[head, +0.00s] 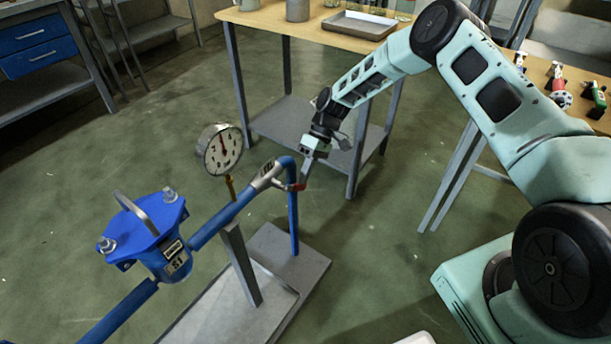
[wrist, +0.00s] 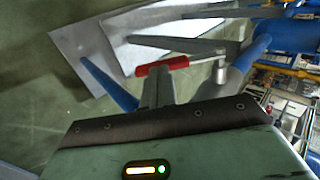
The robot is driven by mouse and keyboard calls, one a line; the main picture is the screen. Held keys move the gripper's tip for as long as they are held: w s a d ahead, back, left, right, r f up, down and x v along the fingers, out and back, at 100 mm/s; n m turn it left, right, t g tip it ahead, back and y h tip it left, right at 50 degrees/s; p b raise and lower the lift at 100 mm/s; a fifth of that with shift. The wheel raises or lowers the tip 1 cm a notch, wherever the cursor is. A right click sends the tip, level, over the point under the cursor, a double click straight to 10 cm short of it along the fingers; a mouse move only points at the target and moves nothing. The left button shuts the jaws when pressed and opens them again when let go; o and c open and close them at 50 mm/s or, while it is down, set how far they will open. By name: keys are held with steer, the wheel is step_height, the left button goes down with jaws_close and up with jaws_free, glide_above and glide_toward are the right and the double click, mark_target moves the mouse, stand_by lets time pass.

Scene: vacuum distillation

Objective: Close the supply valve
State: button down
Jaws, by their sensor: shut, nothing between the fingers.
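The supply valve is a grey metal body (head: 267,175) on the blue pipe, just before the pipe bends down. Its red lever handle (head: 296,187) sticks out to the right, and it also shows in the wrist view as a red grip (wrist: 162,66) on a grey stem (wrist: 205,56). My gripper (head: 306,170) is shut and empty, with its fingertips right at the red handle. In the wrist view the fingers (wrist: 158,88) overlap the handle's edge; I cannot tell whether they touch it.
A pressure gauge (head: 220,150) stands on the pipe to the left. A blue filter vessel (head: 150,235) is further left. A grey stand (head: 315,265) holds the pipe. A wooden-topped table (head: 265,20) stands behind my gripper. Green floor is open at the left.

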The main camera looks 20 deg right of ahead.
mark_target(301, 190)
steer(key=f+y+b, duration=0.1)
steer(key=b, duration=0.1)
steer(key=f+g+y+b, duration=0.1)
steer(key=b, duration=0.1)
steer(key=a+f+g+y+b, duration=0.1)
steer(key=f, duration=0.1)
steer(key=shift+s+b, duration=0.3)
steer(key=shift+b, duration=0.1)
steer(key=b, duration=0.1)
steer(key=f+g+y+b, duration=0.1)
steer(key=b, duration=0.1)
steer(key=shift+s+a+y, duration=0.3)
steer(key=shift+a, duration=0.05)
steer(key=shift+s+a+f+g+y+b, duration=0.35)
steer(key=shift+a+g+y+b, duration=0.2)
steer(key=shift+b, duration=0.45)
steer(key=shift+s+a+f+g+y+b, duration=0.2)
steer(key=shift+s+a+g+y+b, duration=0.35)
steer(key=shift+b, duration=0.45)
steer(key=shift+a, duration=0.1)
